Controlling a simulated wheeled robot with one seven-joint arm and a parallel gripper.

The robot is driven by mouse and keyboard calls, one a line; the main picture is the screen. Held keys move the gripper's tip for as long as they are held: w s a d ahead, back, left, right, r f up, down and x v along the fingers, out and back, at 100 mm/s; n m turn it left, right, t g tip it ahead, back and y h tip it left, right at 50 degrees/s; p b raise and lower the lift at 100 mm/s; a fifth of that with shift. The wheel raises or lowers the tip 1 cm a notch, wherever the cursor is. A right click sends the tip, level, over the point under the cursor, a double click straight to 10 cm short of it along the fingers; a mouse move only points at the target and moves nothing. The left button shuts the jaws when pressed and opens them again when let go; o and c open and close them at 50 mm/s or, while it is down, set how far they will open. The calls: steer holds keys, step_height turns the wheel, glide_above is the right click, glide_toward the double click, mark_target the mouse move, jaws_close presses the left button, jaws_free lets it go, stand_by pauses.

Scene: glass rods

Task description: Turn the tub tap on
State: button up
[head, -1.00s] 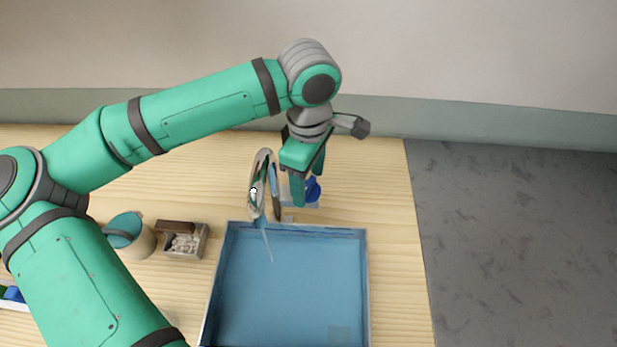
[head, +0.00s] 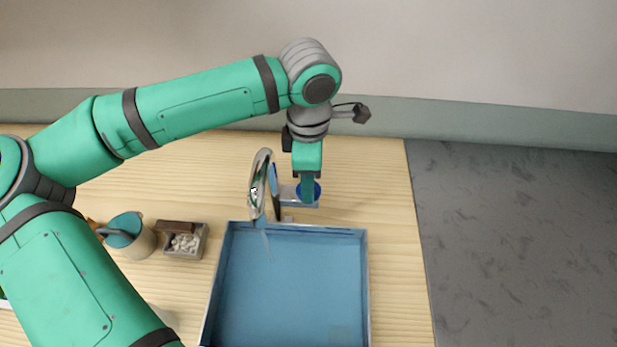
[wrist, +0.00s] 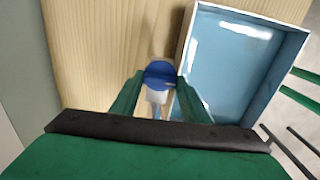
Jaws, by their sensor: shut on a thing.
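The tub tap has a chrome curved spout (head: 261,185) at the back edge of the blue tub (head: 232,275). Its blue round knob (head: 314,190) sits on a pale base just right of the spout, behind the tub. In the wrist view the blue knob (wrist: 160,73) lies between the fingertips. My gripper (wrist: 157,86) is shut on the knob from above, one finger on each side. In the head view my gripper (head: 307,198) hides part of the knob. A thin pale stream (head: 267,243) shows below the spout.
A teal-lidded pot (head: 128,228) and a small box of white pebbles (head: 183,243) with a brown bar stand left of the tub. The wooden table (head: 395,240) is bare to the right, ending at a grey floor.

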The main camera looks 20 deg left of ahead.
steer(key=o, duration=1.1)
steer(key=shift+c, duration=0.2)
step_height(320, 180, up, 11)
steer(key=shift+f, duration=0.1)
